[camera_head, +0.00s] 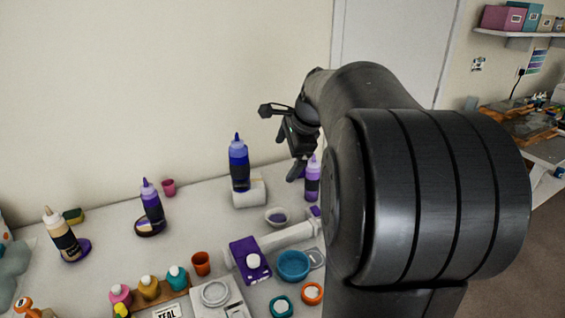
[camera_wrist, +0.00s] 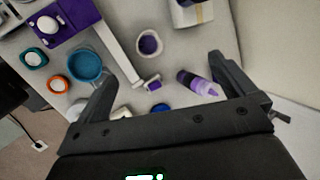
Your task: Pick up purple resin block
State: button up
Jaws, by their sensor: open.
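A small purple block (camera_wrist: 154,86), apparently the resin block, lies on the table by the end of a white bar (camera_wrist: 118,52); I cannot tell whether they touch. In the head view the block (camera_head: 315,211) shows partly, beside my arm. My gripper (camera_head: 291,152) is open and empty above the back of the table. In the wrist view the block lies between the two fingers of my gripper (camera_wrist: 161,73) as pictured, apparently below them. Nothing is between the fingertips.
A purple bottle (camera_head: 312,180) stands close to the gripper; in the wrist view it (camera_wrist: 197,84) is near the right finger. A small bowl (camera_head: 277,217), a blue bowl (camera_head: 293,265) and a dark blue bottle on a white block (camera_head: 250,194) are nearby. The wall is behind.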

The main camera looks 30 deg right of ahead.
jog(key=w+d+f+m, duration=0.1)
jog(key=w+d+m, duration=0.2)
jog(key=w+d, duration=0.1)
jog(key=w+d+f+m+h, duration=0.1)
jog(key=w+d+f+m, duration=0.1)
jog(key=w+d+m, duration=0.2)
jog(key=w+d+f+m, duration=0.2)
jog(key=w+d+m, duration=0.2)
jog(key=w+d, duration=0.1)
jog(key=shift+d+f, duration=0.1)
jog(key=shift+d, duration=0.65)
jog(key=shift+w+d+f+m+g+h, duration=0.25)
jog(key=shift+w+d+f+m, duration=1)
jog(key=shift+w+f, duration=1.35)
jog(key=shift+w+d+f+m+g+h, duration=0.1)
jog(key=shift+w+d+f+m+h, duration=0.25)
jog(key=shift+w+d+f+m, duration=2.2)
jog(key=shift+w+f+g+h, duration=0.25)
jog(key=shift+w+f, duration=1.1)
jog(key=shift+f, duration=2.7)
jog(key=shift+c, duration=0.3)
jog(key=c, duration=1)
